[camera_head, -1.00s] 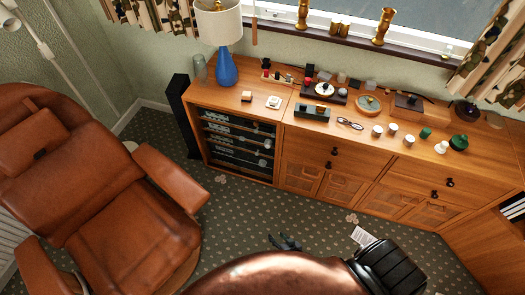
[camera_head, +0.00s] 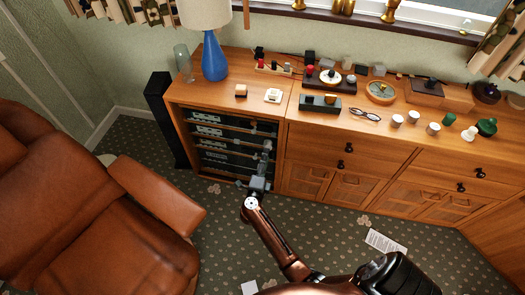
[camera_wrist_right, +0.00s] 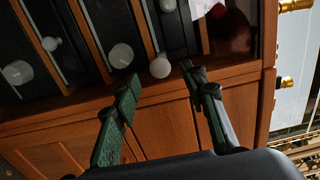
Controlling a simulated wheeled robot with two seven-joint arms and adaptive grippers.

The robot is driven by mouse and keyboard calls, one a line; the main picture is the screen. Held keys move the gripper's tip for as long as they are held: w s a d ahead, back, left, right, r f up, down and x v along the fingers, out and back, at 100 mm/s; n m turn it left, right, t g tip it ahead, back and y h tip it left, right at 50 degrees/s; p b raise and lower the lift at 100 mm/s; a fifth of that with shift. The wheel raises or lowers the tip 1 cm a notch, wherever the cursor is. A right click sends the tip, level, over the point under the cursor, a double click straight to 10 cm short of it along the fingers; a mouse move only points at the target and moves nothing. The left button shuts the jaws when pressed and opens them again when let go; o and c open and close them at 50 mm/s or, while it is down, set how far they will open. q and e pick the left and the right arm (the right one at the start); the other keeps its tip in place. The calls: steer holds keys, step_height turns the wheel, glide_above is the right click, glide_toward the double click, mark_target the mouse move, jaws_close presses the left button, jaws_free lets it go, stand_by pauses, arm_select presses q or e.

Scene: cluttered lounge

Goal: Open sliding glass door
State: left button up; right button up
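The low wooden cabinet (camera_head: 176,117) has a left bay with dark shelves of audio equipment (camera_head: 208,131). The glass door itself is hard to make out; no clear pane edge or handle shows. My right gripper (camera_head: 266,150) is in front of the right part of this bay, near its right post. In the right wrist view my right gripper (camera_wrist_right: 160,73) has its two dark fingers apart, with nothing held. A pale round knob (camera_wrist_right: 160,67) appears between the fingertips; I cannot tell whether they touch it. My left gripper is not in view.
A brown leather armchair (camera_head: 90,215) stands at left, and a black speaker (camera_head: 160,118) beside the cabinet. A blue lamp (camera_head: 214,58) and many small items stand on the cabinet top. Papers (camera_head: 385,243) lie on the carpet (camera_head: 225,235). Wooden drawers (camera_head: 340,150) are at right.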

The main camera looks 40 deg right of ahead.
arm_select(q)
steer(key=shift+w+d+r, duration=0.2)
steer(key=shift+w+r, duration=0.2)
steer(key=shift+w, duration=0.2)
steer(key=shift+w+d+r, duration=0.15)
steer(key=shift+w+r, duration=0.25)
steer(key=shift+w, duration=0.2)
arm_select(e)
steer(key=x, duration=0.3)
steer(key=shift+d, duration=0.3)
steer(key=shift+w, duration=0.1)
steer(key=shift+a, duration=0.15)
steer(key=c, duration=0.3)
jaws_close()
